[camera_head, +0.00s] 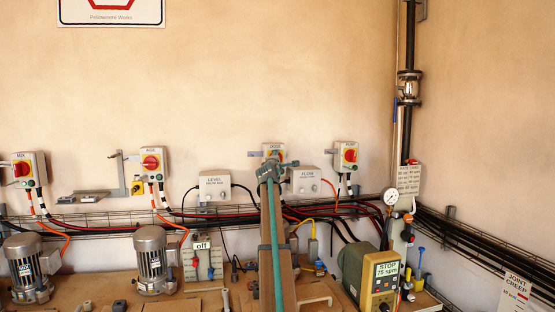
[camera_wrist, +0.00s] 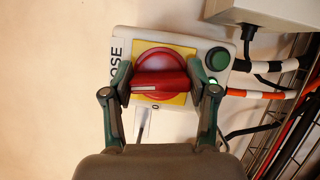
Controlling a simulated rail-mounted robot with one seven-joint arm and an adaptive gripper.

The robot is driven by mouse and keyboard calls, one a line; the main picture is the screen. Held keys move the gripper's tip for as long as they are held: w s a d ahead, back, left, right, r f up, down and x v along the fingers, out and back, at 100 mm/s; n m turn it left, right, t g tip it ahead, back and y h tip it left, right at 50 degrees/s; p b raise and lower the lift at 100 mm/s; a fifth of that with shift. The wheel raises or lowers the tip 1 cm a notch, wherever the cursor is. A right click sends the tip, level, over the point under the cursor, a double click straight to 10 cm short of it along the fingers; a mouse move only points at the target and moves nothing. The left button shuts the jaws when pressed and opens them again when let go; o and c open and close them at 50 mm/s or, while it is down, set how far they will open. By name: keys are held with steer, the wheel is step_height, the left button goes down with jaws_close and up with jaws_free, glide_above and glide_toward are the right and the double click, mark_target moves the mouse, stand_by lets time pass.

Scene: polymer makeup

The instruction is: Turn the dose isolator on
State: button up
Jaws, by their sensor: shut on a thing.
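The dose isolator (camera_head: 273,147) is a light box on the wall, mostly hidden behind my arm in the head view. In the wrist view its red rotary handle (camera_wrist: 160,82) sits on a yellow plate, with a green button (camera_wrist: 217,60) to the right and a partly hidden label ending in "OSE" at the left. The handle's bar lies nearly level in that picture, its white mark at the left end. My gripper (camera_wrist: 165,80) is shut on the red handle, one finger at each end of the bar; it also shows in the head view (camera_head: 270,167).
Similar isolators hang left, the MIX isolator (camera_head: 25,170) and another (camera_head: 151,163), with one more (camera_head: 346,157) at right. The LEVEL box (camera_head: 214,187) and FLOW box (camera_head: 306,181) flank my arm. Cables and a wire tray run below. Motors and a pump crowd the bench.

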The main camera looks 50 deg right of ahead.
steer(key=shift+m+g+y, duration=0.3)
steer(key=shift+m+g, duration=0.1)
steer(key=shift+m, duration=0.7)
steer(key=o, duration=1.2)
steer(key=shift+c, duration=0.2)
